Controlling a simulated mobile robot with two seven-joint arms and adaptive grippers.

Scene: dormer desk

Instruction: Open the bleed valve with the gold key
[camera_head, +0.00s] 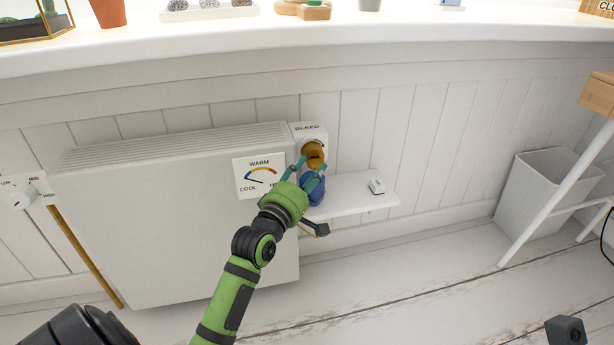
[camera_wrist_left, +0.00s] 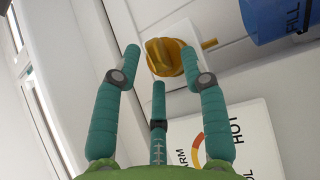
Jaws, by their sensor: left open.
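The gold key (camera_head: 314,150) sits at the white block marked BLEED (camera_head: 307,129), at the right end of the radiator. It also shows in the left wrist view (camera_wrist_left: 165,56), its flat grip turned toward the camera. The bleed valve behind it is mostly hidden. My left gripper (camera_head: 311,167) is open, with its teal fingertips close around the key. In the left wrist view, two fingers stand on either side of the key and the third is below it. I cannot tell whether any finger touches it. My right gripper is not in view.
A blue part marked FILL (camera_wrist_left: 275,20) sits by the gripper, over a small white shelf (camera_head: 352,193) holding a small grey-white piece (camera_head: 376,187). A WARM/COOL dial (camera_head: 260,174) is on the white radiator (camera_head: 180,215). The desk (camera_head: 200,45) overhangs above. A bin (camera_head: 545,190) stands right.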

